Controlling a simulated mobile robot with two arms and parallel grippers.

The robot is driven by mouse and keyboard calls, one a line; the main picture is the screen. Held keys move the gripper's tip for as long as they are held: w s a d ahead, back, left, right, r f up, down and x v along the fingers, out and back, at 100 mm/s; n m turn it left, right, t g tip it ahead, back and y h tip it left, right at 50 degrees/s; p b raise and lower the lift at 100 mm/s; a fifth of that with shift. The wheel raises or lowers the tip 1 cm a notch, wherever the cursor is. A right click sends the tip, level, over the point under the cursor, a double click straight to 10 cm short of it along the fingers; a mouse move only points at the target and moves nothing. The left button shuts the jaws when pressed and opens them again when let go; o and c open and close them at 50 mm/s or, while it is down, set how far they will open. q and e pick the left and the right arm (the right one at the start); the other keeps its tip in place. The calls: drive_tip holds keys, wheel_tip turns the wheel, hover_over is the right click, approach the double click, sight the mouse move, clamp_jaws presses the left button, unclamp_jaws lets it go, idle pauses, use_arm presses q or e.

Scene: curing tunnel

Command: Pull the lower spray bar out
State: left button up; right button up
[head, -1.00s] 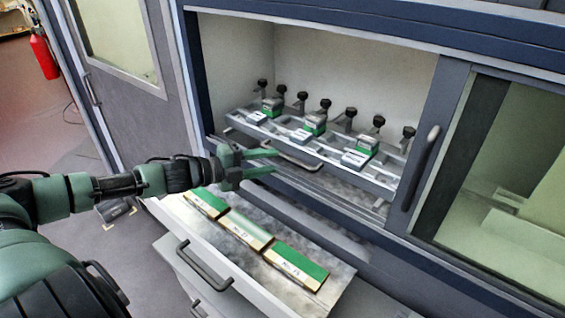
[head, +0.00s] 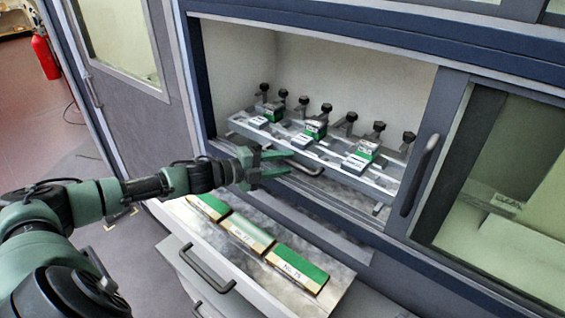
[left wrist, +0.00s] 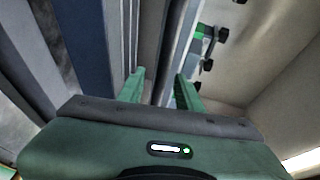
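Inside the open tunnel bay, a grey bar assembly (head: 334,157) carries several black knobs and green-and-white blocks. I take it to be the lower spray bar; no second bar is clear. A bar handle (head: 314,172) stands out from its front edge. My left gripper (head: 290,162) is open, its green fingers at the left end of this handle. I cannot tell whether the handle lies between them. In the left wrist view the open fingers (left wrist: 160,80) point at grey rails, with a black knob (left wrist: 221,34) to their right. My right gripper is not in view.
A door with a handle (head: 420,175) bounds the bay on the right. A red extinguisher (head: 45,56) stands far left.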

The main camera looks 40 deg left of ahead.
use_arm(q)
clamp_jaws()
idle(1.3)
